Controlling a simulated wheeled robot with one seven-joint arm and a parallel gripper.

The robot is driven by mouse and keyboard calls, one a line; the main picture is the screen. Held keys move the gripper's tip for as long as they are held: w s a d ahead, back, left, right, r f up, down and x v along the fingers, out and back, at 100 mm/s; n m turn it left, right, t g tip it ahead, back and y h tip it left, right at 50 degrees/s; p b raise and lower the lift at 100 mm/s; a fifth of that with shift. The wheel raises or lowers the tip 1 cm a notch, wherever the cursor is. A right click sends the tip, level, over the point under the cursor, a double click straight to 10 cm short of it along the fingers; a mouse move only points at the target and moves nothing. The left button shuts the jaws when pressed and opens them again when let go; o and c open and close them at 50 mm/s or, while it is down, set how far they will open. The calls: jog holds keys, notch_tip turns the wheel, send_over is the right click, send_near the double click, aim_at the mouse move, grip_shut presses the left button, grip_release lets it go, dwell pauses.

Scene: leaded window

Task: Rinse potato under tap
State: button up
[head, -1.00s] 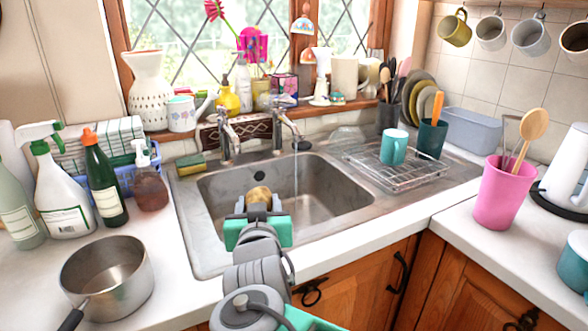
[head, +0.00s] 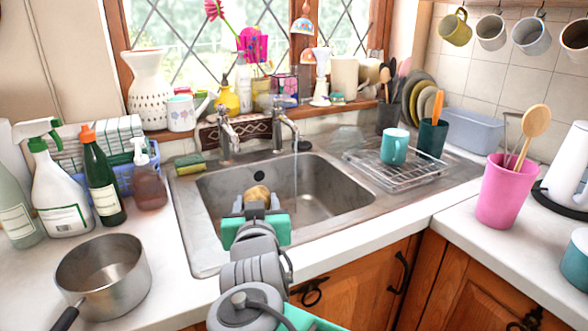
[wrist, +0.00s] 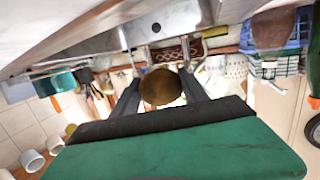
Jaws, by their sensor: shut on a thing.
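The potato (head: 257,192) is brown and rounded, held over the left part of the metal sink (head: 335,203). It also shows in the wrist view (wrist: 161,88), between the two grey fingers. My gripper (head: 257,201) is shut on the potato. In the wrist view my gripper (wrist: 160,92) has a finger on each side of it. The right-hand tap (head: 287,122) is running, and a thin stream of water (head: 296,178) falls into the sink. In the head view the stream is to the right of the potato, apart from it.
The left-hand tap (head: 226,135) shows no stream. A wire rack (head: 398,166) with a teal mug (head: 394,147) is right of the sink. A yellow-green sponge (head: 190,164) lies behind its left corner. A saucepan (head: 103,276) and several bottles stand on the left counter.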

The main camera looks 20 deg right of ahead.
jog(key=shift+s+d+r, duration=0.2)
jog(key=shift+d+r, duration=0.25)
jog(key=shift+r, duration=0.2)
jog(key=shift+w+a+f+b, duration=0.1)
jog(key=shift+w+a+b, duration=0.25)
jog(key=shift+a, duration=0.3)
jog(key=shift+d+f, duration=0.1)
jog(key=shift+s+d+b, duration=0.25)
jog(key=shift+d+b, duration=0.05)
jog(key=shift+b, duration=0.05)
jog(key=shift+s+d+r, duration=0.1)
jog(key=shift+d+r, duration=0.1)
jog(key=shift+d, duration=0.05)
jog(key=shift+a, duration=0.15)
jog(key=shift+w+a+f+b, duration=0.1)
jog(key=shift+w+a+b, duration=0.25)
jog(key=shift+a, duration=0.1)
